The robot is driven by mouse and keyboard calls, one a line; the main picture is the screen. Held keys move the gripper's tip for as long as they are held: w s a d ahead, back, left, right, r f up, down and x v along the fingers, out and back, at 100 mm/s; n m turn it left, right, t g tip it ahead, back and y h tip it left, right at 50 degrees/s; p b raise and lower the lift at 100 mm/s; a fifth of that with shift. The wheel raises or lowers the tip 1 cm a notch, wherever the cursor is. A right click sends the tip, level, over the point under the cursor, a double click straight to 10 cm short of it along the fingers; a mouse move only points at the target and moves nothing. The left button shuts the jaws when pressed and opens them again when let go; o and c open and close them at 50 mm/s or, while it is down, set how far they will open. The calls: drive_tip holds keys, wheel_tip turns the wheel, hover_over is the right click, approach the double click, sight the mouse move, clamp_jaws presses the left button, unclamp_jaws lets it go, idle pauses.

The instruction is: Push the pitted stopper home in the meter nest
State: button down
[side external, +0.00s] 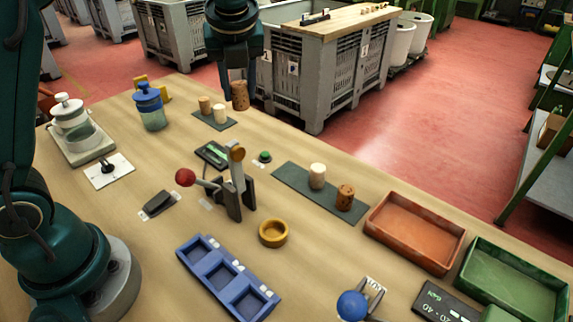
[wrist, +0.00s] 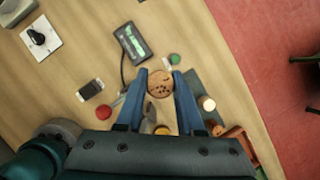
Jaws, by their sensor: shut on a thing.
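My gripper (wrist: 160,86) is shut on a brown cork stopper (wrist: 160,82), whose end face shows several dark pits. In the side external view the held stopper (side external: 240,97) hangs upright above the back part of the bench, clear of it. A meter with a green display (side external: 212,154) lies on the bench below; it also shows in the wrist view (wrist: 132,44), with a dark cable. A grey lever stand (side external: 236,195) with a red knob (side external: 185,177) stands in front of it. A yellow ring (side external: 273,233) lies nearby. I cannot tell which part is the nest.
A dark mat (side external: 290,178) carries a pale stopper (side external: 317,175) and a speckled brown one (side external: 345,197). Two stoppers stand on a back mat (side external: 229,126). A blue three-pocket tray (side external: 228,280), a terracotta tray (side external: 415,228) and a green tray (side external: 512,284) lie nearer and right.

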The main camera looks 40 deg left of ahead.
drive_tip(key=s+d+n+g, duration=0.15)
drive_tip(key=s+d, duration=0.25)
drive_tip(key=d, duration=0.4)
drive_tip(key=s+d+n, duration=0.3)
drive_tip(key=s+d, duration=0.1)
drive_tip(key=d, duration=0.3)
drive_tip(key=shift+y, duration=0.3)
drive_tip(key=shift+d+f, duration=0.1)
drive_tip(key=shift+f, duration=6.45)
drive_tip(key=shift+f, duration=1.35)
